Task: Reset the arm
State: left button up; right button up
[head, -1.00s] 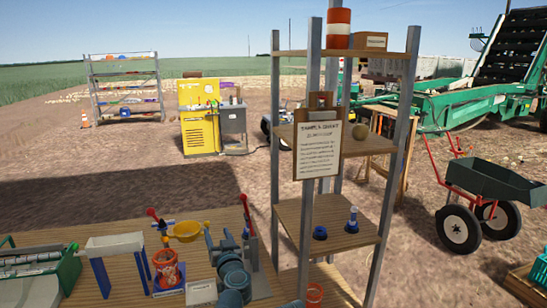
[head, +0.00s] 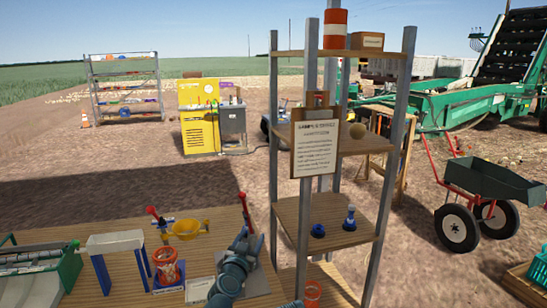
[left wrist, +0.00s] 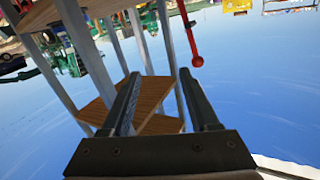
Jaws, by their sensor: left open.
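My left gripper (head: 249,240) is blue-grey and stands raised over the right part of the wooden table (head: 215,225). Its jaws point up and away, beside the wooden shelf unit (head: 322,225). In the left wrist view the two dark fingers of the left gripper (left wrist: 160,72) are spread apart with nothing between them. That view is upside down, with shelf boards and a red-knobbed lever (left wrist: 190,38) beyond the fingers. My right gripper is not in view.
A clipboard (head: 315,145) hangs on the shelf unit. A wheelbarrow (head: 490,180) stands right. Open ground lies behind the table.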

pick_arm(q)
jog(key=s+f+m+g+h, duration=0.1)
jog(key=s+f+g, duration=0.8)
jog(key=f, duration=0.5)
jog(key=s+a+f+n+g+y, duration=0.2)
jog(key=s+a+f+g, duration=0.25)
jog(key=s, duration=0.25)
jog(key=s+a+f+n+g+y, duration=0.3)
jog(key=s+a, duration=0.3)
jog(key=s, duration=0.1)
jog(key=s+d+m+g+y, duration=0.1)
jog(key=s+d+m, duration=0.3)
jog(key=d, duration=0.7)
jog(key=shift+s+d+r, duration=0.15)
jog(key=shift+s+r, duration=0.3)
jog(key=shift+s, duration=0.65)
